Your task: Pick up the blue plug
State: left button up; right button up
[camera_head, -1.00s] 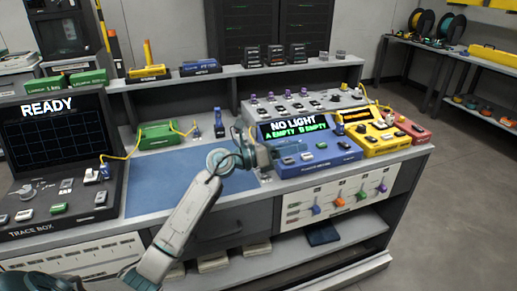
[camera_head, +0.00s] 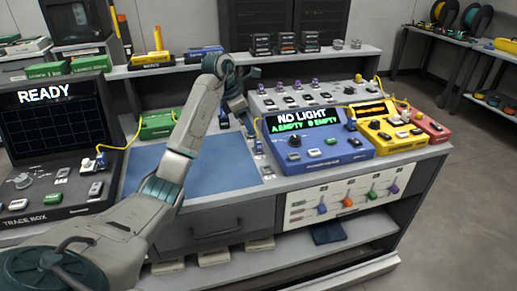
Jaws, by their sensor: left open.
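Another blue plug (camera_head: 258,146) on a yellow cable is at the left side of the blue power-meter box. One more blue plug (camera_head: 101,160) is on the trace box. My right gripper is not in view.
The blue mat (camera_head: 190,172) is clear. The blue box (camera_head: 315,148) reads NO LIGHT, A EMPTY, B EMPTY. A grey panel with knobs (camera_head: 300,97) stands behind it. The green box (camera_head: 158,126) is left of the plug. A shelf (camera_head: 215,68) runs along the back.

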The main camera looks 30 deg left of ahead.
aim_at(258, 141)
pick_arm(q)
jog(key=x, duration=0.8)
jog(key=shift+d+p, duration=0.2)
jog(key=shift+p, duration=0.1)
jog(key=shift+w+f, duration=0.2)
jog(key=shift+f, duration=0.2)
jog(key=c, duration=1.1)
jog(key=shift+o, duration=0.2)
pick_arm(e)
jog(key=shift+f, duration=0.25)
pick_arm(q)
jog(key=shift+r, duration=0.2)
